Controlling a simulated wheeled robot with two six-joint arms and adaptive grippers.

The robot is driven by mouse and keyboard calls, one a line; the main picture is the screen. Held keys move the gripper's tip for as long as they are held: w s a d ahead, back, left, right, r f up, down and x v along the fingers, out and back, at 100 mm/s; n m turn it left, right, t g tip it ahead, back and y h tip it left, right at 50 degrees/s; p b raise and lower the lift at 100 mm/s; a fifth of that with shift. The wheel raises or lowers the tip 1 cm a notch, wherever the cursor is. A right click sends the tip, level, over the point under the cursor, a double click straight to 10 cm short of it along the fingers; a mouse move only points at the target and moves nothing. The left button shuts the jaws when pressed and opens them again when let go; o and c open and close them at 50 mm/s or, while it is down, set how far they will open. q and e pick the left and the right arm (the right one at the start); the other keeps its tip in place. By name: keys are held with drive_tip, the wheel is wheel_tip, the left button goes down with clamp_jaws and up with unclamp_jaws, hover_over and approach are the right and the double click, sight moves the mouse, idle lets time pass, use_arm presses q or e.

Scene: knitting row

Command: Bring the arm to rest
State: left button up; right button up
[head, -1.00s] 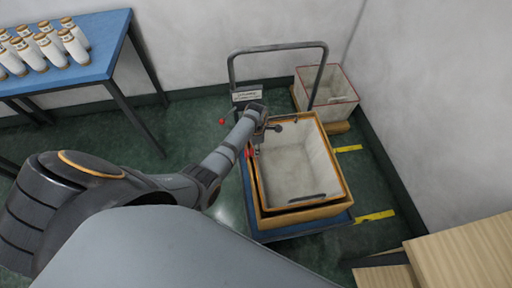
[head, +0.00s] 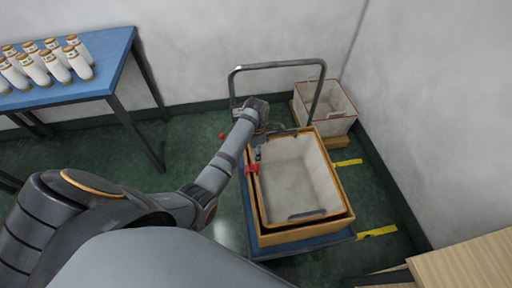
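My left arm (head: 218,170) reaches in from the left to the hand trolley. My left gripper (head: 263,146) is at the left rim of the crate on the trolley, small and dark. I cannot tell whether its fingers are apart or closed, and I see nothing clearly held in it. The yellow-edged crate (head: 334,178) has a pale inside and looks empty. It stands on the blue trolley deck (head: 290,250). My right gripper is out of view.
A blue table (head: 112,75) with several white yarn cones (head: 78,62) stands at the upper left. The trolley's grey handle (head: 280,64) rises behind the crate. Another pale bin (head: 328,120) sits by the wall. A wooden surface (head: 470,265) is at the lower right. Green floor is clear between table and trolley.

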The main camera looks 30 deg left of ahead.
use_arm(q)
wheel_tip(320, 180, up, 3)
drive_tip(key=shift+f, duration=0.1)
idle(0.3)
